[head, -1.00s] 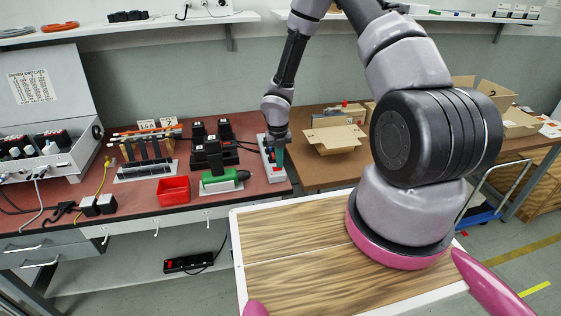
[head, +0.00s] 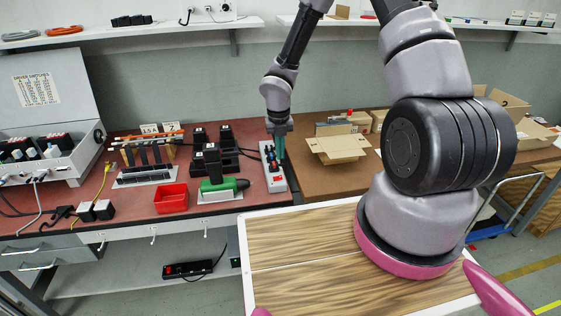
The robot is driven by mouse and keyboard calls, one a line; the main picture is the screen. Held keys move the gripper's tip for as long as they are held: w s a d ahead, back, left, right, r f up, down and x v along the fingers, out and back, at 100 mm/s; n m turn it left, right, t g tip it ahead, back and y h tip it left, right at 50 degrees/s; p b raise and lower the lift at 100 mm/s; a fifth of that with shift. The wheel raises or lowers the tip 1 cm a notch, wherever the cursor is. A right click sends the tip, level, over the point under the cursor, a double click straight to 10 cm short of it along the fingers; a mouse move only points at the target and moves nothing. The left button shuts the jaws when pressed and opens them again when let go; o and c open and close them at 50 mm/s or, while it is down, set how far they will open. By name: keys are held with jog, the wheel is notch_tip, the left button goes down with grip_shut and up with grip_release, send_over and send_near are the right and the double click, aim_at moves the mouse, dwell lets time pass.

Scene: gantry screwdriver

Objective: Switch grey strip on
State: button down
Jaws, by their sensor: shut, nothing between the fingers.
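The grey power strip (head: 283,187) lies on the red-brown bench top near its right end, running from back to front. Plugs sit in its back part, and a red switch (head: 278,184) shows at its front end. Whether the switch is on is too small to tell. My gripper (head: 281,158) points down with its greenish fingers shut and empty. It is over or just beside the right edge of the strip, behind the switch. I cannot tell whether the fingertips touch the strip. The fingers cover part of the strip.
A green screwdriver (head: 224,185) on a stand and a red bin (head: 172,198) are left of the strip. Black chargers (head: 207,160) stand behind them. An open cardboard box (head: 337,148) is on the right. A black strip (head: 188,268) lies on the lower shelf.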

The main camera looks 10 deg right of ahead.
notch_tip(320, 180, up, 6)
send_over(281, 176)
dwell(0.4)
jog(key=shift+s+a+r+h, duration=0.1)
jog(key=shift+a+h, duration=0.4)
jog(key=shift+a, duration=0.6)
jog(key=f, duration=0.4)
jog(key=d+f, duration=0.1)
jog(key=f, duration=0.9)
jog(key=shift+d, duration=0.35)
